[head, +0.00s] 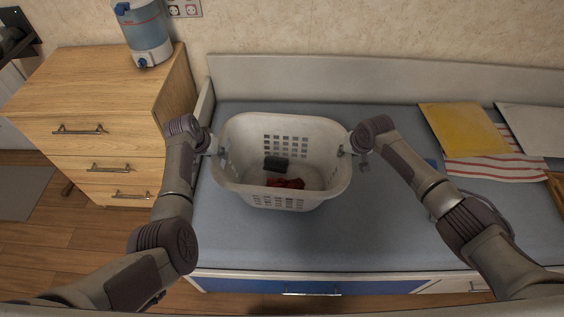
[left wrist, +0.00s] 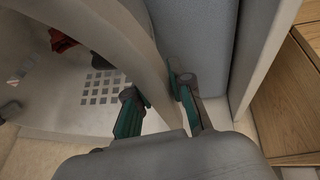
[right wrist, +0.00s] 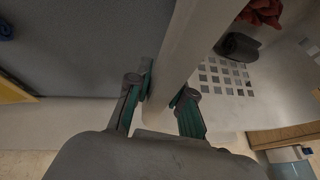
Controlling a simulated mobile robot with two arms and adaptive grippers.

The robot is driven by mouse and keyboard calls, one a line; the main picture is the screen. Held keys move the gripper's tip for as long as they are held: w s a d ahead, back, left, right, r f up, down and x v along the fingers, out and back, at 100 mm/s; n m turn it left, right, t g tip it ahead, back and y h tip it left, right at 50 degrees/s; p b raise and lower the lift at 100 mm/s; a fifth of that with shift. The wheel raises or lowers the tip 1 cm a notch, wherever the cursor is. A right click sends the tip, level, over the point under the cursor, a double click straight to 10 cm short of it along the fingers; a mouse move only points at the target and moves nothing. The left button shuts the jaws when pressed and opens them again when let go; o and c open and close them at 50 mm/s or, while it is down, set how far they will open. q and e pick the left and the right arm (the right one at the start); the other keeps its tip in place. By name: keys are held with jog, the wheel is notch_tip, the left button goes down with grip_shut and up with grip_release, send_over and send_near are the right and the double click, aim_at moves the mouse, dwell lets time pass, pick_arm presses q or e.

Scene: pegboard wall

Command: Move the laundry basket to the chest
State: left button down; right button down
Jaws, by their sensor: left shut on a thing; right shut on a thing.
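The white laundry basket (head: 240,130) stands on the blue-grey bench top, with a red cloth (head: 286,183) and a dark rolled item (head: 276,163) inside. My left gripper (head: 217,147) is shut on the basket's left rim, and the left wrist view shows its green-lined fingers (left wrist: 157,100) on either side of the wall. My right gripper (head: 346,150) is shut on the right rim, its fingers (right wrist: 165,95) astride the wall in the right wrist view. The wooden chest of drawers (head: 100,88) stands left of the bench.
A blue and white water dispenser (head: 147,32) stands at the chest's back right corner; the rest of its top is clear. The bench's raised left side (head: 204,104) lies between basket and chest. A yellow board (head: 462,130) and a striped cloth (head: 490,168) lie on the right.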

pick_arm(q)
jog(key=shift+a+r, duration=0.15)
pick_arm(e)
jog(key=shift+d+r, duration=0.1)
jog(key=shift+r, duration=0.05)
